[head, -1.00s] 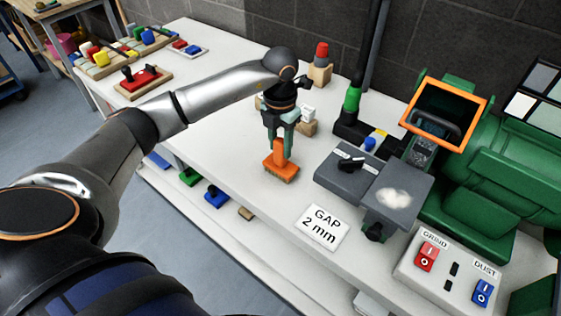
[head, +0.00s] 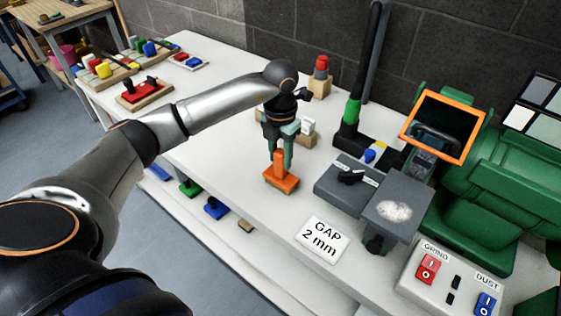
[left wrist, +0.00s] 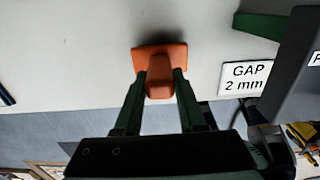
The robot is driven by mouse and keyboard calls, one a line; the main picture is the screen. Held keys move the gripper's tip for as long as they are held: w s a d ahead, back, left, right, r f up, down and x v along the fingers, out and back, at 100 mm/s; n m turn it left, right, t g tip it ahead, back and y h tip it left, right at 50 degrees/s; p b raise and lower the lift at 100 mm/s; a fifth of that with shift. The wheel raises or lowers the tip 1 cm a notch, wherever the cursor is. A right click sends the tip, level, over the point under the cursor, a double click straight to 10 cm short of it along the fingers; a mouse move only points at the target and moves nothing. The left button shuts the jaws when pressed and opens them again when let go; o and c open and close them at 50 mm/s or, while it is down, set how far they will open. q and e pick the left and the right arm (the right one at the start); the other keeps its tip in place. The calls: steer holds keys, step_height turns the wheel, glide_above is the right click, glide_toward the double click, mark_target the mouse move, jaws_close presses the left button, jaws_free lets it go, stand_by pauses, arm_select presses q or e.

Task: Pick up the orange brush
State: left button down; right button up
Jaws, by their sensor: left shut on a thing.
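The orange brush (head: 281,180) has a flat block base and an upright handle. It stands upright on or just over the white bench; I cannot tell if there is a gap beneath it. My left gripper (head: 280,162) points down from above and is shut on the handle, one finger on each side. In the left wrist view the brush (left wrist: 160,56) shows between the two fingers (left wrist: 160,84), with a dark shadow beside its base. My right gripper is not in view.
The GAP 2 mm card (head: 323,239) lies to the right of the brush. The grey rest of the green grinder (head: 395,212) and the switch box (head: 447,276) stand further right. A wooden block with a red top (head: 320,78) is behind. The bench left of the brush is clear.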

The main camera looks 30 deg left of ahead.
arm_select(q)
steer(key=shift+r, duration=0.4)
step_height(320, 180, up, 2)
steer(key=shift+r, duration=0.25)
steer(key=s+d+r, duration=0.5)
steer(key=s+r, duration=0.4)
steer(key=s, duration=0.4)
steer(key=shift+r, duration=0.25)
steer(key=c, duration=1.1)
jaws_free()
steer(key=shift+c, duration=0.2)
jaws_close()
